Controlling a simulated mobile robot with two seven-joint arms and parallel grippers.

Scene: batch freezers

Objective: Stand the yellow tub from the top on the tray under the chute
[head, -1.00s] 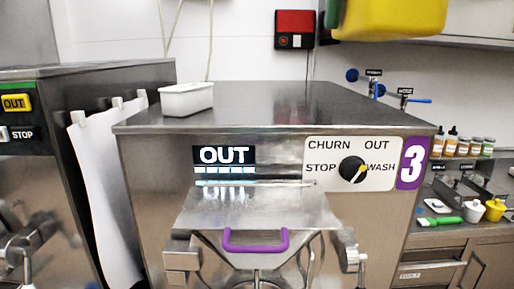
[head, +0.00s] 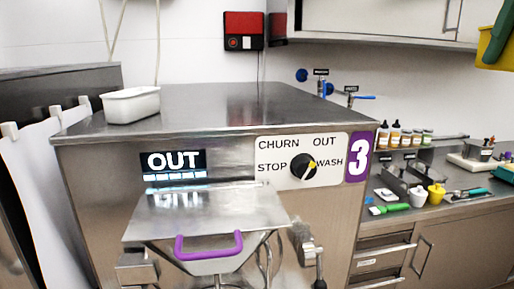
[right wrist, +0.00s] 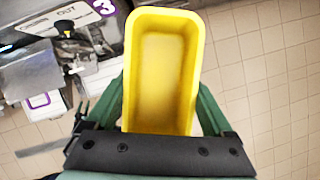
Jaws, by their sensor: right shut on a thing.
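The yellow tub (right wrist: 160,85) is empty and fills the middle of the right wrist view, its open top facing that camera. My right gripper (right wrist: 163,105) is shut on it, with green fingers along both sides. In the head view only part of the yellow tub (head: 492,50) shows at the top right edge, with a green finger (head: 500,32) against it. The freezer marked 3 (head: 215,140) has a sloping metal front with a purple handle (head: 209,246). The tray under the chute cannot be made out. My left gripper is out of view.
A white tub (head: 131,105) stands on the freezer top at left; the rest of the top is clear. A dial (head: 303,166) is on the front. The right counter holds bottles (head: 396,134), a green-handled tool (head: 391,209) and a small yellow pot (head: 436,194).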

